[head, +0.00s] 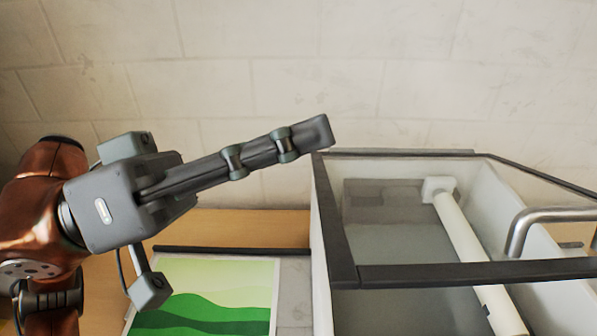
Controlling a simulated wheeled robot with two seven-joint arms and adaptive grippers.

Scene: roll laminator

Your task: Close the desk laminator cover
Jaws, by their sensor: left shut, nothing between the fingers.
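The desk laminator (321,250) stands at the right, cut off by the right and bottom edges of the head view. Its transparent cover has a dark frame (430,273) and a metal bar handle (550,214) at the right. A white roller (468,245) shows through the clear panel. I cannot tell for certain how far the cover is open. My left gripper (318,133) is shut and empty. Its fingertips point right and appear at the laminator's back left corner; whether they touch is unclear. My right gripper is not in view.
A sheet with a green hill picture (208,300) lies on the flat bed left of the laminator. The wooden table (235,228) shows bare behind it. A pale block wall (300,60) closes off the back.

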